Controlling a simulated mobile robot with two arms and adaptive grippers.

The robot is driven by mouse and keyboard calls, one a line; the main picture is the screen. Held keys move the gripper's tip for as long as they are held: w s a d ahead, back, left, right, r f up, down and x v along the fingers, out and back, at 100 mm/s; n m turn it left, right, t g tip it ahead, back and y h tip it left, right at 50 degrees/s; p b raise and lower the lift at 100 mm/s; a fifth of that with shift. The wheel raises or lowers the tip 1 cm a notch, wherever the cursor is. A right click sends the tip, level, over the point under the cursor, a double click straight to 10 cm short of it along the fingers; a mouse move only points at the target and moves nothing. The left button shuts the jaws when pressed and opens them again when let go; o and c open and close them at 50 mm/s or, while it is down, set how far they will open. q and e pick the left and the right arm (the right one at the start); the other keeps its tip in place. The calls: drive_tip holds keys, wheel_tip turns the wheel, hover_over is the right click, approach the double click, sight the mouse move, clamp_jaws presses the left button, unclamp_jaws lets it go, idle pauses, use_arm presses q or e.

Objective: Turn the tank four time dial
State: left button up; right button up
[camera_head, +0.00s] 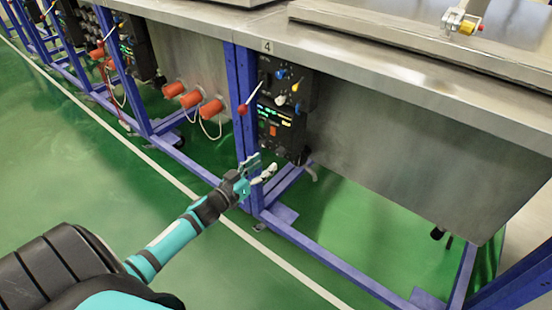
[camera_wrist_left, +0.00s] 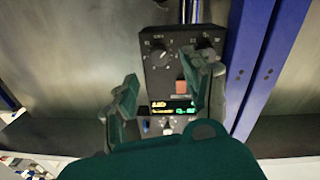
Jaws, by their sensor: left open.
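The tank four control panel (camera_head: 284,108) is a black box under the table edge marked 4. It carries lit green displays, a red switch and several knobs. In the left wrist view the panel (camera_wrist_left: 172,72) appears upside down, with a round dial (camera_wrist_left: 158,54) at its upper left and another dial (camera_wrist_left: 205,45) partly behind a finger. The dial labels are too small to read, so I cannot tell which is the time dial. My left gripper (camera_head: 262,170) is open and empty, low in front of the panel; its fingers (camera_wrist_left: 163,85) appear apart before it.
The steel tank wall (camera_head: 400,160) lies right of the panel. Blue floor rails (camera_head: 335,263) run below. Green floor in front is clear.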

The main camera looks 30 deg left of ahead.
sight(278, 154)
use_arm(q)
drive_tip(key=w, duration=0.4)
drive_tip(key=w+b, duration=0.1)
drive_tip(key=w, duration=0.1)
drive_tip(key=shift+d, duration=0.4)
drive_tip(key=shift+c, duration=0.3)
clamp_jaws()
